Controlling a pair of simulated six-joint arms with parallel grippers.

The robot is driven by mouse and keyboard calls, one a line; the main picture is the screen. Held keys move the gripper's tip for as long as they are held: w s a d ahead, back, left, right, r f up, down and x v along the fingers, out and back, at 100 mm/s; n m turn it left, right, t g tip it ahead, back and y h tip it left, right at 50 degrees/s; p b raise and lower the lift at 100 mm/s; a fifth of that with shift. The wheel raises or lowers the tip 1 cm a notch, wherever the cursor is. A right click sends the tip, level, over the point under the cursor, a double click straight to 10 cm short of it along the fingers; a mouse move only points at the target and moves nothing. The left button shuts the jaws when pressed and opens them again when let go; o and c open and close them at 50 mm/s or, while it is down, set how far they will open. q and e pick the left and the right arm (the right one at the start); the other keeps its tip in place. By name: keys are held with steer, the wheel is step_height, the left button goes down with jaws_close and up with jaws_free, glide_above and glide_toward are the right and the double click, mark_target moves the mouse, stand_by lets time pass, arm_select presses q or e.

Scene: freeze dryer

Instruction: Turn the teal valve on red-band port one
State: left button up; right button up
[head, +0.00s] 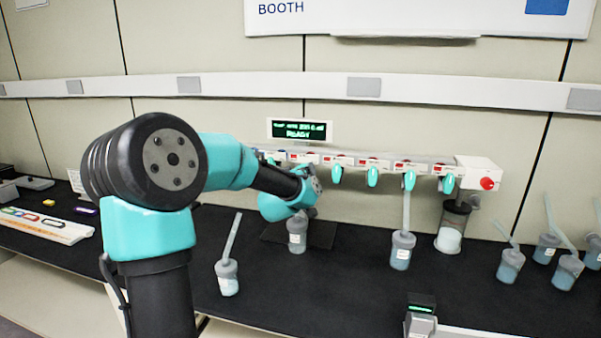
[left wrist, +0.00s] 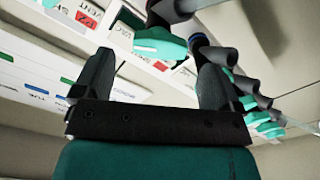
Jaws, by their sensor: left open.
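Several teal valves hang from the white manifold (head: 430,170) in the head view; one of them (head: 337,174) hangs just right of my left wrist. My left arm covers the left part of the manifold, and the fingers are hidden there. In the left wrist view, my left gripper (left wrist: 155,75) is open. A teal valve (left wrist: 158,44) shows beyond and between its fingertips. I cannot tell whether they touch it. A red-marked label (left wrist: 88,18) is beside that valve, but the port number is not clearly readable. My right gripper is not in view.
A display (head: 300,130) reading READY stands above the manifold. Flasks (head: 297,235) (head: 402,250) stand or hang near the ports, and one (head: 227,278) stands in front on the black bench mat (head: 330,300). More flasks (head: 510,265) stand at right. A red knob (head: 487,183) ends the manifold.

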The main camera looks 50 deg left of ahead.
arm_select(q)
steer(key=shift+x, duration=1.75)
steer(key=shift+c, duration=0.4)
steer(key=c, duration=0.8)
steer(key=shift+c, duration=0.2)
steer(key=n, duration=0.5)
steer(key=shift+n, duration=0.4)
